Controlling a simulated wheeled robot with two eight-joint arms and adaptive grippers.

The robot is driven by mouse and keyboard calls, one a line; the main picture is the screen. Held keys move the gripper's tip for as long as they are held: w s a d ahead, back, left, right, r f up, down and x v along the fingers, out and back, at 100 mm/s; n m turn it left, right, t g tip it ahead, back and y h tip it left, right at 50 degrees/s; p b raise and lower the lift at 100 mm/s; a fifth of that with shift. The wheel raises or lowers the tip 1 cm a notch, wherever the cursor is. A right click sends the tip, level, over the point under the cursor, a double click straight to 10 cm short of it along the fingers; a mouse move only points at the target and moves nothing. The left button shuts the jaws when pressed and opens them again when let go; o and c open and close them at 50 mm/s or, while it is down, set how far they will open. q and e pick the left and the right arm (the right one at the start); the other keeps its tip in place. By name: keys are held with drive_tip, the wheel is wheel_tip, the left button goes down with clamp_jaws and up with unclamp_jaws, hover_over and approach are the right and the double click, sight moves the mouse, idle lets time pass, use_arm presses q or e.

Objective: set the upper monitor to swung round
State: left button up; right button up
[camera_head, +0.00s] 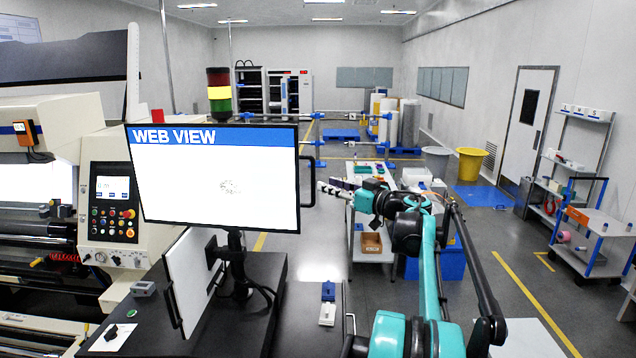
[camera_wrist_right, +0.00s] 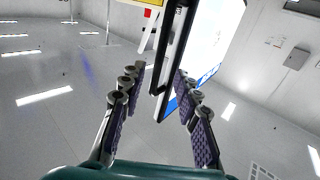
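The upper monitor (camera_head: 215,185) shows a "WEB VIEW" screen and faces my head camera, slightly tilted. A black handle (camera_head: 309,181) stands out from its right edge. My right gripper (camera_head: 325,188) is just right of this handle, its fingers pointing left toward it. In the right wrist view the gripper (camera_wrist_right: 158,95) is open, with two padded fingers wide apart. The handle (camera_wrist_right: 172,55) appears ahead, between the finger lines, with the monitor's bright screen (camera_wrist_right: 208,45) beyond. I see no contact with the handle. My left gripper is not in view.
Below the upper monitor, a second panel (camera_head: 190,275) with a side handle is turned nearly edge-on on the same stand. A machine control panel (camera_head: 113,200) stands at the left. A workbench (camera_head: 372,245) with an orange-brown bin stands behind my right arm.

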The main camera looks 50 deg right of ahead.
drive_tip(key=shift+s+a, duration=0.15)
drive_tip(key=shift+s, duration=1)
drive_tip(key=shift+s+a, duration=0.1)
drive_tip(key=shift+s, duration=1.05)
